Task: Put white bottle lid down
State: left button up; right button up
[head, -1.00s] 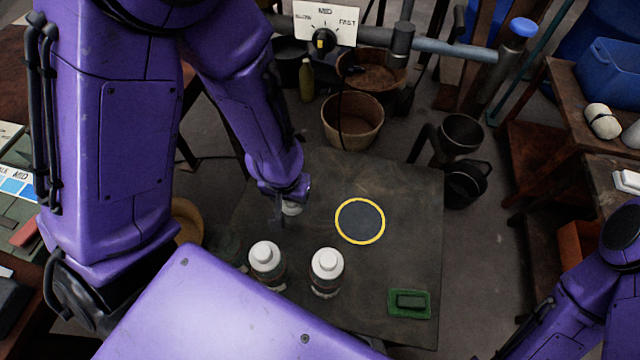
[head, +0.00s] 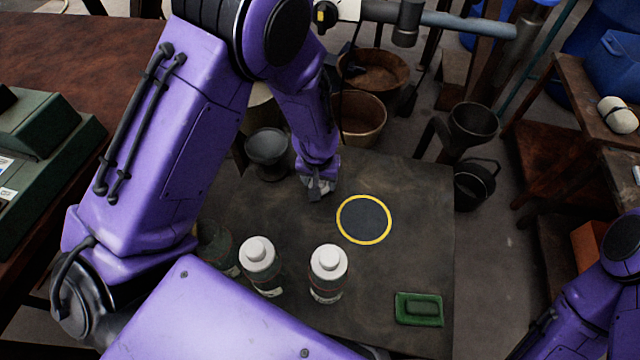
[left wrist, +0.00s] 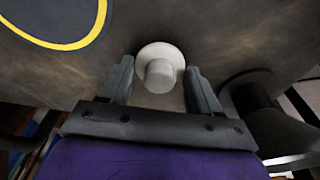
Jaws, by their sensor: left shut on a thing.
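The white bottle lid (left wrist: 160,70) sits between the two fingers of my left gripper (left wrist: 159,67) in the left wrist view, with its narrow knob facing the camera. My left gripper is shut on it. In the head view my left gripper (head: 318,190) is over the dark table (head: 400,270), left of and a little behind the yellow-ringed circle (head: 364,220). The lid is mostly hidden there, and I cannot tell whether it touches the table. A dark bottle (head: 214,244) without a white lid stands at the left, partly behind my arm. My right gripper is out of view.
Two bottles with white lids (head: 260,270) (head: 328,275) stand at the table's front. A green dish (head: 419,309) lies front right. A dark grey bowl-shaped vessel (head: 267,150) is near the back left edge. The ringed circle is clear.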

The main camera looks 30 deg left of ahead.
pick_arm(q)
jog(key=shift+w+f, duration=0.1)
jog(key=shift+f, duration=0.5)
jog(key=shift+r, duration=0.1)
jog(key=shift+c, duration=0.4)
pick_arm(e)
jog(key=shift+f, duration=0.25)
pick_arm(q)
jog(key=o, duration=1.1)
notch_tip(320, 180, up, 12)
jog(key=s+p, duration=0.1)
jog(key=p, duration=0.3)
jog(key=shift+s+d+p, duration=0.2)
jog(key=shift+s+p, duration=0.1)
jog(key=shift+s, duration=0.1)
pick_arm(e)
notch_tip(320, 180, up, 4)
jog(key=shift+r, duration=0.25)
